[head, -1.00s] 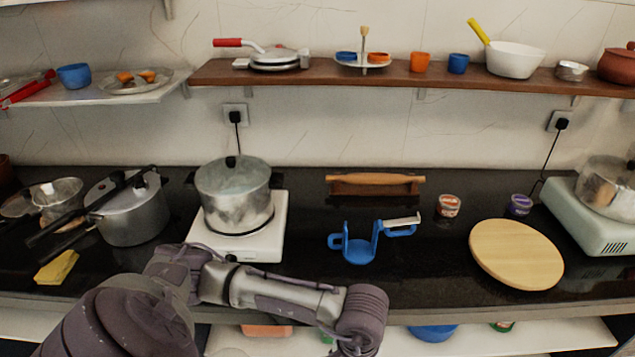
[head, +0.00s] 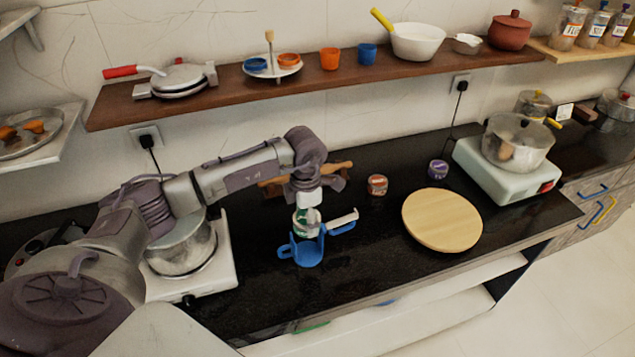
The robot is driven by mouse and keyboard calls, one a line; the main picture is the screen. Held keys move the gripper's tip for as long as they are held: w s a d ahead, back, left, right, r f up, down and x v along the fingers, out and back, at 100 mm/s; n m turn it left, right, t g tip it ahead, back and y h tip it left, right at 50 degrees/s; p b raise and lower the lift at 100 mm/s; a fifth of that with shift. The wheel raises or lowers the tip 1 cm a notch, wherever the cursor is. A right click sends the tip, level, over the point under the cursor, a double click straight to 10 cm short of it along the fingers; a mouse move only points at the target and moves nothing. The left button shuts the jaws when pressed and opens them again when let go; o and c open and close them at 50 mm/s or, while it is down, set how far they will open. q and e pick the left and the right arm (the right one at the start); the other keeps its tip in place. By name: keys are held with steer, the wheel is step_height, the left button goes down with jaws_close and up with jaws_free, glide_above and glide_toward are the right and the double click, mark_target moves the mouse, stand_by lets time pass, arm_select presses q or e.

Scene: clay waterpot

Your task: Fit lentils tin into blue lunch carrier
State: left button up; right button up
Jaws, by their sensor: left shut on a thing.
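My left gripper (head: 306,200) reaches down from above and is shut on a small tin (head: 307,222) with white and green on it. Its label is too small to read; I take it as the lentils tin. The blue lunch carrier (head: 308,257) stands on the black counter directly below the tin, with its pale-handled lid part swung out to the right. The tin appears upright over the carrier's upper part; I cannot tell whether its bottom is inside or above it. My right gripper is out of view.
A rolling pin (head: 335,171) lies behind my left gripper. A red-labelled tin (head: 376,185), a purple tin (head: 438,169) and a round wooden board (head: 442,220) are to the right. A stove with a pot (head: 183,249) stands at left. Counter between carrier and board is clear.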

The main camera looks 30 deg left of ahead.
arm_select(q)
steer(key=shift+w+a+r+n, duration=0.4)
steer(key=shift+w+r+n, duration=0.2)
steer(key=shift+r+n, duration=0.1)
steer(key=shift+w+a, duration=0.1)
steer(key=shift+a, duration=0.05)
steer(key=shift+n, duration=0.3)
steer(key=shift+f+b, duration=0.3)
steer(key=shift+f, duration=0.5)
steer(key=shift+f+b, duration=0.6)
steer(key=shift+f, duration=0.55)
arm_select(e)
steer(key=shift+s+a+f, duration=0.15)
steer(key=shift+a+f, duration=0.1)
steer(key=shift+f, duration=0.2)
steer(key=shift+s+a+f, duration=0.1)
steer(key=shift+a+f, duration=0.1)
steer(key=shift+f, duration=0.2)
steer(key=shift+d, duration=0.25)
